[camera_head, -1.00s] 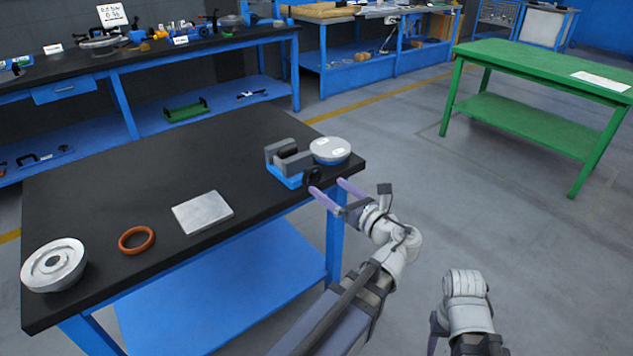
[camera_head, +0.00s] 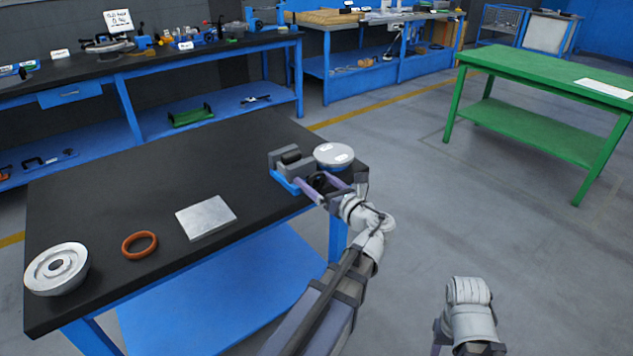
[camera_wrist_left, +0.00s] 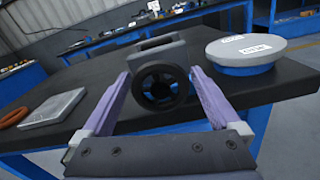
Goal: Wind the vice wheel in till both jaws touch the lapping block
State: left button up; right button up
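The vice (camera_head: 283,180) has grey jaws on a blue base near the right end of the black bench. A dark piece (camera_head: 291,156) sits between its jaws; I cannot tell whether both touch it. The black vice wheel (camera_head: 317,181) is on the vice's near side and shows face-on in the left wrist view (camera_wrist_left: 160,87). My left gripper (camera_head: 321,186) is open, its purple fingers on either side of the wheel, with a visible gap at the left finger. Part of my right arm shows at the bottom right; its gripper is out of sight.
A round labelled disc (camera_head: 333,155) stands close right of the vice. A flat grey plate (camera_head: 206,217), an orange ring (camera_head: 140,244) and a flanged round part (camera_head: 56,269) lie to the left on the bench (camera_head: 110,190). A green table (camera_head: 550,70) stands apart at right.

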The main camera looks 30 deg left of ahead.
pick_arm(q)
jog(key=c, duration=1.1)
jog(key=shift+o, duration=0.2)
jog(key=shift+n, duration=0.3)
jog(key=n, duration=0.3)
jog(key=shift+s, duration=0.1)
jog(key=n, duration=0.4)
jog(key=shift+s, duration=0.1)
jog(key=n, duration=0.4)
jog(key=shift+f+n, duration=0.15)
jog(key=shift+n, duration=0.25)
jog(key=shift+s+a+n, duration=0.1)
jog(key=shift+n, duration=1.7)
jog(key=shift+f, duration=0.1)
